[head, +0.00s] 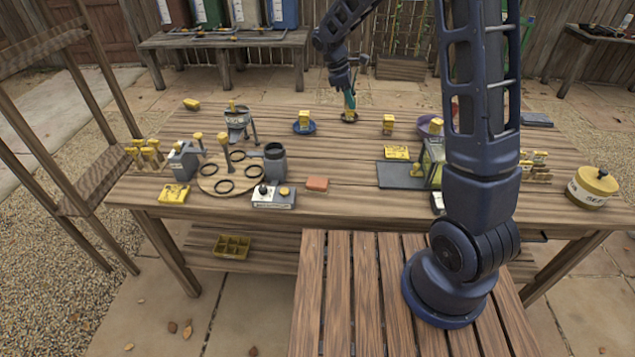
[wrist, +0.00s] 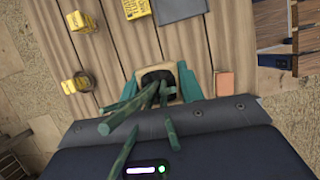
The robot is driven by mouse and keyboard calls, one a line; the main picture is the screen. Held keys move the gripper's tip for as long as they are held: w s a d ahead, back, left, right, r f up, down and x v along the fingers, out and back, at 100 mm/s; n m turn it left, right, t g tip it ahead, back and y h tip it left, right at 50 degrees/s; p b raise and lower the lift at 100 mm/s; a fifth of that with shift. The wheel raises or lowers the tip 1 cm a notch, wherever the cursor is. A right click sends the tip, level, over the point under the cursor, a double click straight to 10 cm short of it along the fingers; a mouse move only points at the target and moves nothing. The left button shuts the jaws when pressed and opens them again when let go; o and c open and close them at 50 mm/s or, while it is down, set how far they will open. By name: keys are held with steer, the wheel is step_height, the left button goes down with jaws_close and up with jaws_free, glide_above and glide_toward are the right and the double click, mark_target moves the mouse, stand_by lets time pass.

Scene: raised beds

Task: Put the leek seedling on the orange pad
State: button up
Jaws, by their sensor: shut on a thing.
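My gripper (head: 350,92) is shut on the leek seedling, low over the back middle of the table. In the wrist view the seedling (wrist: 150,95) shows green leaves rising from dark soil in a pale block, between my teal fingers. In the head view only its yellow block (head: 350,102) shows clearly, just above a dark round dish; I cannot tell if they touch. The orange pad (head: 317,184) lies bare near the front edge, nearer the robot than my gripper. It also shows in the wrist view (wrist: 224,84), to the right of the fingers.
A round wooden board (head: 212,186) with black rings and a grey pot (head: 275,163) stand left of the pad. A dark mat (head: 393,181) and yellow packet (head: 396,152) lie right. Bare planks surround the pad's right side.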

glide_above(322, 182)
steer(key=a, duration=0.1)
steer(key=shift+n, duration=0.3)
steer(key=f, duration=1.9)
steer(key=shift+a+f, duration=0.25)
steer(key=shift+f, duration=0.05)
steer(key=shift+f, duration=0.1)
steer(key=o, duration=1)
steer(key=v, duration=1.2)
